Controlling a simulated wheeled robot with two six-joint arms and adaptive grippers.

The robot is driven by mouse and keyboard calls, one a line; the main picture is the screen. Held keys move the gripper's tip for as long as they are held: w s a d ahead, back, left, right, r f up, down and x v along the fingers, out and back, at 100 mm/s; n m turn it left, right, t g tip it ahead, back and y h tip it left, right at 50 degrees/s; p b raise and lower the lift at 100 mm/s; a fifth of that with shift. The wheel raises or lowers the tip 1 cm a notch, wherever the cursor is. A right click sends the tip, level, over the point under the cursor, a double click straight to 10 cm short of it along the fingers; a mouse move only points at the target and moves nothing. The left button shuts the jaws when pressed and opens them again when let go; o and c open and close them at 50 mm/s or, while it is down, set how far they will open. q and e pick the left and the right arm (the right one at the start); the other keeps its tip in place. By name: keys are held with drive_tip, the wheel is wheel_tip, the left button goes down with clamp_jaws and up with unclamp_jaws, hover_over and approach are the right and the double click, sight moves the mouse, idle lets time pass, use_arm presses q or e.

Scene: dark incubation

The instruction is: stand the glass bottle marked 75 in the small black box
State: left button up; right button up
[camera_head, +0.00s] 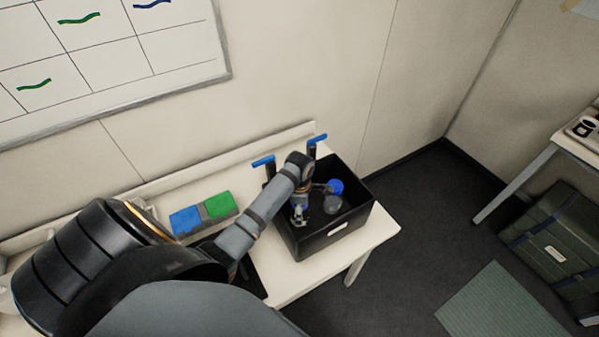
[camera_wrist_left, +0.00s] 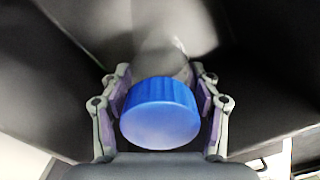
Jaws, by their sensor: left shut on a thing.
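The glass bottle (camera_head: 332,204) with a blue cap is inside the small black box (camera_head: 337,238), near its right part. No marking on the bottle is readable. The blue cap (camera_wrist_left: 160,112) fills the middle of the left wrist view, with the clear glass partly hidden behind it. My left gripper (camera_head: 318,196) reaches into the box and is shut on the bottle, with a finger on each side just below the cap. Whether the bottle's base touches the box floor is hidden. My right gripper is not in view.
The box stands on a white table (camera_head: 380,235) near its right end. Blue-handled tools (camera_head: 264,161) stick up at the box's back left. A blue and green block set (camera_head: 204,214) lies left of the box. A green case (camera_head: 555,245) stands on the floor at right.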

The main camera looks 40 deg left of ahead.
use_arm(q)
drive_tip(key=shift+f, duration=0.8)
drive_tip(key=o, duration=1.4)
wheel_tip(320, 180, up, 12)
